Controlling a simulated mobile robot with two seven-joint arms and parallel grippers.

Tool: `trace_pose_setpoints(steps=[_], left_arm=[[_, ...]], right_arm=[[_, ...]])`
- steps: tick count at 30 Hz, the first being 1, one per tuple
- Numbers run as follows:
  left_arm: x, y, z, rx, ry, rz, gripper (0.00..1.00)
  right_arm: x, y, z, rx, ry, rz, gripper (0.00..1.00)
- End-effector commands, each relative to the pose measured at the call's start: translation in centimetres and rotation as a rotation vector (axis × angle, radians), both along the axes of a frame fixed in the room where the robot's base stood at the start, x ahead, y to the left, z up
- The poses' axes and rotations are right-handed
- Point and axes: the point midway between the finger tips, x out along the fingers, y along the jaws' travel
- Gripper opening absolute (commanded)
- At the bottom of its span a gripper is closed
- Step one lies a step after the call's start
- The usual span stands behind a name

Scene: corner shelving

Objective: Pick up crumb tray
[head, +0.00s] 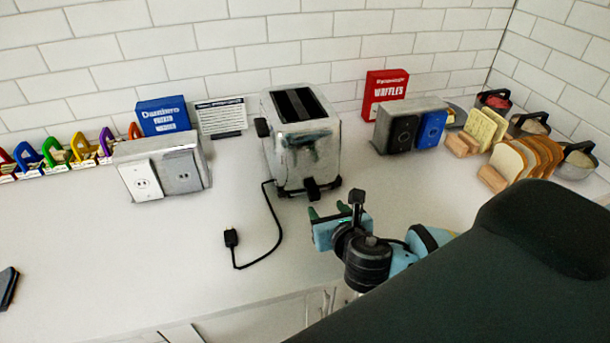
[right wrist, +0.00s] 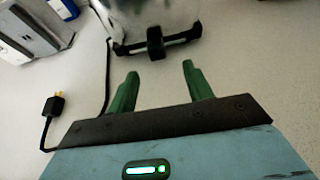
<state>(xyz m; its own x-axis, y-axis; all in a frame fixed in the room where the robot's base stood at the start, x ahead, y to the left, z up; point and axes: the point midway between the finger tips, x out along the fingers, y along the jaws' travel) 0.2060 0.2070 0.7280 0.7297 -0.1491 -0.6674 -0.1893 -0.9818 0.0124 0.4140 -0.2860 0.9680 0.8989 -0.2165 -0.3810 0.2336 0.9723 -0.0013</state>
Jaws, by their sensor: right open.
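The toaster (head: 301,143) stands upright on the white counter against the wall, its two slots on top. The crumb tray (head: 312,190) shows as a black strip with a black knob at the base of the toaster's front. In the right wrist view the crumb tray (right wrist: 156,42) lies straight ahead of my fingers. My right gripper (head: 335,209) is in front of the toaster, low over the counter. Its green fingers are apart and empty, with a gap to the knob; the fingers also show in the right wrist view (right wrist: 160,75).
A black cord with a plug (head: 231,238) lies on the counter left of my right gripper. An outlet box (head: 161,168) stands at left, another box (head: 409,126) at right. Bread slices (head: 527,157) stand further right. The front left counter is mostly clear.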

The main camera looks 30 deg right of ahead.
Motion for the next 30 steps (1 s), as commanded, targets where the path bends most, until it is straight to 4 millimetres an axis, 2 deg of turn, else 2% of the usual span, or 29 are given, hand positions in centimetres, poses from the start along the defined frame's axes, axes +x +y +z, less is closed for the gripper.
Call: trace_pose_setpoints(steps=[8,19,29,30], left_arm=[[0.5,0.0,0.2,0.001,-0.009,-0.001,0.50],[0.9,0.0,0.6,0.001,-0.021,-0.002,0.50],[0.9,0.0,0.6,0.001,-0.022,-0.002,0.50],[0.9,0.0,0.6,0.001,-0.021,-0.002,0.50]], right_arm=[[1.2,-0.2,-0.4,0.002,0.000,-0.001,0.51],[5.3,-0.8,-1.8,0.001,-0.001,-0.002,0.51],[5.7,-0.9,-2.1,0.002,0.000,0.000,0.51],[5.7,-0.9,-2.1,0.002,0.000,0.000,0.46]])
